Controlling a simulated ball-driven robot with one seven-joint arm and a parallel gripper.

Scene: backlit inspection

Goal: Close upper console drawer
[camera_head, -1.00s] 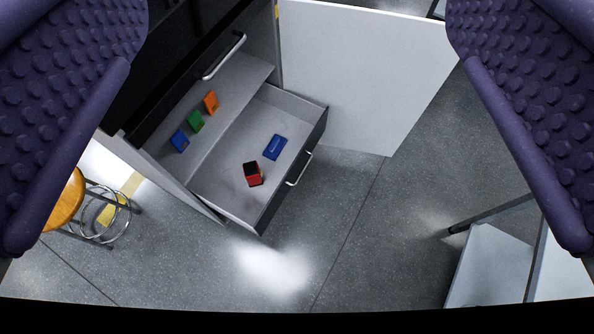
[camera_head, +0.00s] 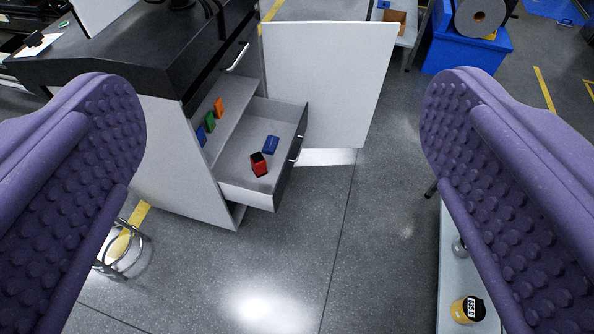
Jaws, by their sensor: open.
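My gripper (camera_head: 283,112) is open and empty, its two purple studded fingers wide apart at the left and right. The console (camera_head: 165,165) stands beyond, left of centre, with a dark top and pale side panel. Its upper drawer front is dark with a silver handle (camera_head: 238,56); I cannot tell if it stands out. Below, a pale ledge holds an orange block (camera_head: 219,107), a green block (camera_head: 210,121) and a blue block (camera_head: 201,137). A lower drawer (camera_head: 238,172) is pulled out, holding a red box (camera_head: 259,164) and a blue item (camera_head: 271,144). My gripper touches none of these.
A white door panel (camera_head: 330,85) stands open to the drawer's right. A stool's metal ring (camera_head: 125,255) is at lower left. A pale surface (camera_head: 452,285) with a yellow-and-black object (camera_head: 467,309) is at lower right. The floor between is clear. Blue bins (camera_head: 468,52) stand at the back right.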

